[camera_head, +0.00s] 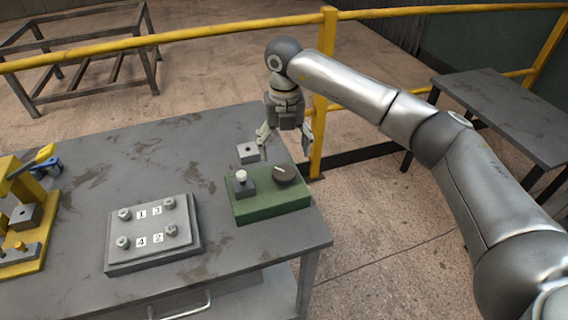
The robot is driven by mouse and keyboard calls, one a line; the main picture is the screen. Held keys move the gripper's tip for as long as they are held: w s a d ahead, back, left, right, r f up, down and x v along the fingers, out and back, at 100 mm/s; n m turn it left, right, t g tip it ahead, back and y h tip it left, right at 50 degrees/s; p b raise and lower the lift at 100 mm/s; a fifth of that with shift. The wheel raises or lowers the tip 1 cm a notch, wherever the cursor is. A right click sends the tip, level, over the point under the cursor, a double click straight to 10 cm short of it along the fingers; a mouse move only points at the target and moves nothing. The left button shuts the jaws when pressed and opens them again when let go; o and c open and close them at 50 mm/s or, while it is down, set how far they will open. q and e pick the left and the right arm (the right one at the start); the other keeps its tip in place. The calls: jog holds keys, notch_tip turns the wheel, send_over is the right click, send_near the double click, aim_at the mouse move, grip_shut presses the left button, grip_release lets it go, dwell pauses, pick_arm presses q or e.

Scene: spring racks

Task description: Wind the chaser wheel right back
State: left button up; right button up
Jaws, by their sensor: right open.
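A dark round knob (285,176) with a pale pointer line sits on the right part of a green box (270,206). It is the only wheel-like thing I see, and I take it for the chaser wheel. A small grey block with a white-topped button (241,176) stands on the box's left part. My right gripper (285,143) points down above and behind the knob. Its fingers are spread wide, with nothing seen between them, and it looks clear of the knob. My left gripper is not in view.
A small grey block (248,153) is behind the box, close to a finger of my right gripper. A grey plate (153,256) with several bolts and number labels lies left of the box. A yellow fixture (28,255) stands far left. A yellow railing (200,34) runs behind the table.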

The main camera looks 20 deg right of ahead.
aim_at(284, 170)
notch_tip(284, 170, down, 7)
jog(key=shift+f+p, duration=0.1)
jog(key=shift+p, duration=0.55)
jog(key=c, duration=1)
